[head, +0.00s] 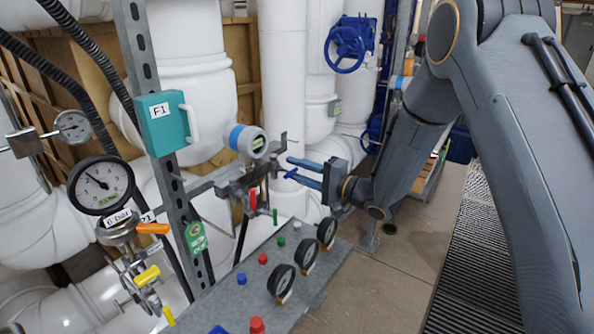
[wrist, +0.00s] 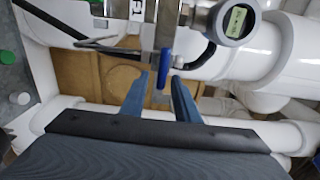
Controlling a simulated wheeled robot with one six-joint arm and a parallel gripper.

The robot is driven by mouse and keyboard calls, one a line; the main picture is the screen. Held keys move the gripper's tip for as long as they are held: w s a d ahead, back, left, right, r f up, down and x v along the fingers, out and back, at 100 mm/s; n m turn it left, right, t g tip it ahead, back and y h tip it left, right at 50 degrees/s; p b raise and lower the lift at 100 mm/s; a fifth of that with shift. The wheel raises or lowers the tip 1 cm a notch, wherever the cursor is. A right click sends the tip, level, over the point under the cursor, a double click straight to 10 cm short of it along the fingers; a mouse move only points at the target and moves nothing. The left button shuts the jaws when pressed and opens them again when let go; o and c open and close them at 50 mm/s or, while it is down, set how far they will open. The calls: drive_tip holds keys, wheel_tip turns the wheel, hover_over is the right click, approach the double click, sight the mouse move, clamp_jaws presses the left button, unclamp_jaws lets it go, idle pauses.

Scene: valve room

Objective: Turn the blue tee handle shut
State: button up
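The blue tee handle (wrist: 164,68) shows in the wrist view as a small upright blue bar, nearly edge-on, at a grey metal fitting. In the head view it is a small dark-blue piece (head: 291,173) at the fingertips, partly covered by them. My gripper (head: 291,168) is open and reaches left toward the pipework. In the wrist view its two blue-grey fingers (wrist: 159,79) stand either side of the handle's lower end. A gap shows on the left of the handle, and a narrower one on the right. I cannot see any contact.
A sensor with a display (head: 248,141) sits just left of my gripper. Red (head: 253,199) and green (head: 275,216) levers hang below it. A grey panel (head: 215,300) with gauges and buttons stands in front. A blue handwheel (head: 348,43) is above.

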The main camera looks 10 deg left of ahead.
drive_tip(key=b+v, duration=0.2)
drive_tip(key=v, duration=0.5)
drive_tip(key=shift+d, duration=0.35)
drive_tip(key=shift+s, duration=0.1)
